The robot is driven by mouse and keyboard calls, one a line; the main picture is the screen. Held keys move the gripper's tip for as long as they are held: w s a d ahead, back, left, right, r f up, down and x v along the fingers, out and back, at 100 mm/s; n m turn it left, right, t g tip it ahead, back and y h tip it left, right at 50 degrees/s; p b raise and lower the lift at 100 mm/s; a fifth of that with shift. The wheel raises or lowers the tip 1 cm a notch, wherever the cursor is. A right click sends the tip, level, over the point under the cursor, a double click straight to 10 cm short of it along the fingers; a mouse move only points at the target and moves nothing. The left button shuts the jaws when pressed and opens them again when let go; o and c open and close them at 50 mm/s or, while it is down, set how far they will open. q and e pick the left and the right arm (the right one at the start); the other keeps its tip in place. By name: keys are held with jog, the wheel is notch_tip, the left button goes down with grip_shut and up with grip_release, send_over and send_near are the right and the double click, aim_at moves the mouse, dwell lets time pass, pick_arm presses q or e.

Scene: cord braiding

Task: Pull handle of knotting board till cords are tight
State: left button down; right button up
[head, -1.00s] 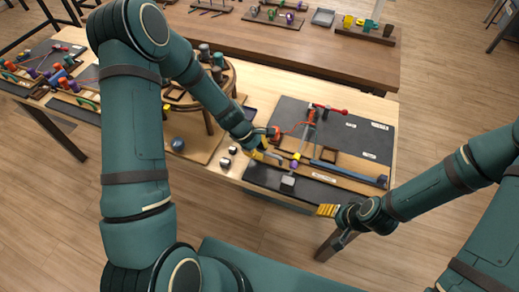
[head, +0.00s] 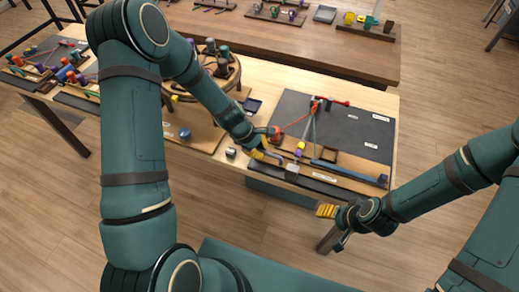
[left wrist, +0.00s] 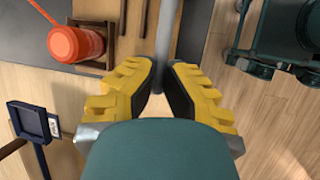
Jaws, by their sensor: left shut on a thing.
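The knotting board (head: 352,125) is a dark panel on the light wooden table, seen in the head view. A red cord and a bluish-grey cord (head: 312,135) run from a post near its top; both look nearly straight. The grey handle (head: 272,158) reaches left from a grey block (head: 291,171) at the board's front edge. My left gripper (head: 260,151) is shut on the handle. In the left wrist view the grey bar (left wrist: 167,35) runs up from between its yellow fingers (left wrist: 158,88). My right gripper (head: 327,211) is away from the board, in front of the table; its opening is unclear.
A red-orange spool (left wrist: 76,44) lies close to the left gripper. A round wooden stand (head: 212,85) with several bobbins is left of the board. A blue knob (head: 185,133) sits before it. A darker bench (head: 290,45) stands behind.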

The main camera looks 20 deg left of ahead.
pick_arm(q)
jog(key=c, duration=1)
grip_release()
jog(key=shift+s+f, duration=0.25)
jog(key=shift+s, duration=0.1)
jog(key=shift+w, duration=0.1)
jog(key=shift+r, duration=0.1)
jog(key=v, duration=1.2)
jog(key=shift+d, duration=0.1)
jog(key=s+d+f+m+b, duration=0.1)
jog(key=s+d+f+m, duration=0.4)
jog(key=s+f+m, duration=0.1)
jog(key=s+d+f+m+b, duration=0.2)
jog(key=s+d+f+m, duration=0.4)
jog(key=f+m, duration=0.3)
notch_tip(320, 180, down, 3)
jog(key=shift+d+r+y, duration=0.2)
jog(key=shift+d+y, duration=0.1)
